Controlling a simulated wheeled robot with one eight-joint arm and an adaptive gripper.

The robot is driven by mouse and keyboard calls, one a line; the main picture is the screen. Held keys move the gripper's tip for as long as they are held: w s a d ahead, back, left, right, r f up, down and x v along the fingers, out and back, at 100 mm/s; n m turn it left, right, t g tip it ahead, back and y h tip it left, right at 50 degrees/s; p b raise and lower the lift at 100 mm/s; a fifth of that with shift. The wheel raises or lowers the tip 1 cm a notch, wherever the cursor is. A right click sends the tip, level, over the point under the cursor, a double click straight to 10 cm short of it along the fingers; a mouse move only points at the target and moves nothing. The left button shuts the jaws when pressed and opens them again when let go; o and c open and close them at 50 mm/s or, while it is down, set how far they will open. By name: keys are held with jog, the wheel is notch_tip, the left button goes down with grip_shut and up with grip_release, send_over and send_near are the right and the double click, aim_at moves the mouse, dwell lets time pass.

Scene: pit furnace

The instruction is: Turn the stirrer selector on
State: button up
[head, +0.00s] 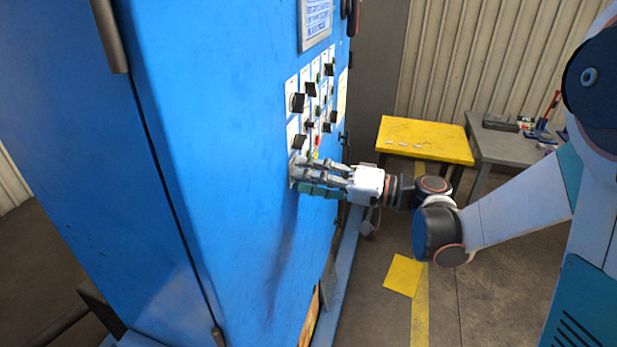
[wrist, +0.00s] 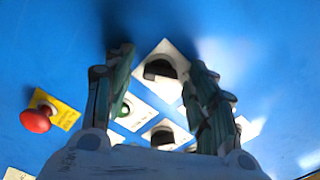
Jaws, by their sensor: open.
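The control panel on the blue cabinet carries several black selector knobs on white plates, such as one knob (head: 297,102) at upper left; their labels are too small to read. My gripper (head: 298,174) is at the panel's lower end, fingers pointing at the cabinet face. In the wrist view my gripper (wrist: 160,62) is open, with one finger on each side of a black selector knob (wrist: 160,69) on a white plate. No finger clearly touches it. I cannot read whether it is the stirrer selector. In the head view my fingers hide this knob.
A red mushroom button (wrist: 36,120) on a yellow plate sits left of my fingers in the wrist view. Another black knob (wrist: 162,136) and a green lamp (wrist: 124,110) are close by. A yellow table (head: 425,140) and a grey table (head: 512,147) stand behind.

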jog(key=shift+a, duration=0.15)
jog(key=shift+c, duration=0.3)
jog(key=c, duration=1)
jog(key=m+b, duration=0.3)
jog(key=m, duration=0.8)
jog(key=shift+m, duration=0.6)
